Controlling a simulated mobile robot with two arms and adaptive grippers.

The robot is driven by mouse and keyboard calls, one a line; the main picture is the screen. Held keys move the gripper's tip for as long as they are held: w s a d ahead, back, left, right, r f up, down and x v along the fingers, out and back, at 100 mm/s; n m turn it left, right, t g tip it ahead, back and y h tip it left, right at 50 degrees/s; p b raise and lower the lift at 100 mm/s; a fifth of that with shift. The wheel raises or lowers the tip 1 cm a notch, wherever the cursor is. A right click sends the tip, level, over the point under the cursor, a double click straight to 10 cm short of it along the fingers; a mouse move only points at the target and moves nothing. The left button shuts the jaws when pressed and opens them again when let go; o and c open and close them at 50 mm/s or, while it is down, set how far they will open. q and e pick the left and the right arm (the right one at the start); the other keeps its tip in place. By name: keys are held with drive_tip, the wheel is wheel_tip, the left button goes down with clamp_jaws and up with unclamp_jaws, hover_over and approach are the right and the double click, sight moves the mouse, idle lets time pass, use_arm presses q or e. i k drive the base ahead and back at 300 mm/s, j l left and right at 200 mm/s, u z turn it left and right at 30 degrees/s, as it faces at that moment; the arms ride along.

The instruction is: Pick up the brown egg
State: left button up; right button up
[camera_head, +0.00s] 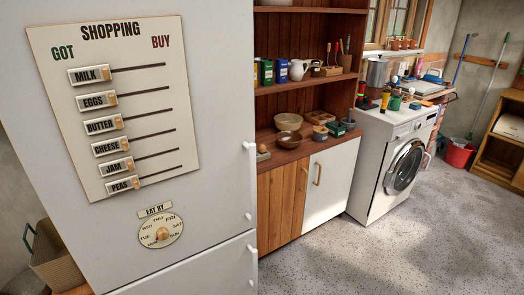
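I cannot make out a brown egg for certain. A small rounded pale-brown item (262,149) sits at the left end of the wooden counter, close to the fridge edge. It is too small to tell whether it is an egg. Neither of my grippers is in view.
A white fridge (222,60) with a shopping board (150,45) fills the left. Bowls (288,139) stand on the cabinet counter beside it. A washing machine (385,165) with cluttered top stands further right. A red bucket (459,154) is at the back. The speckled floor (400,245) is clear in front.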

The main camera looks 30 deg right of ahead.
sight(262, 148)
drive_tip(key=z, duration=1.25)
drive_tip(key=i+l+u, duration=0.2)
drive_tip(key=i+l, duration=0.5)
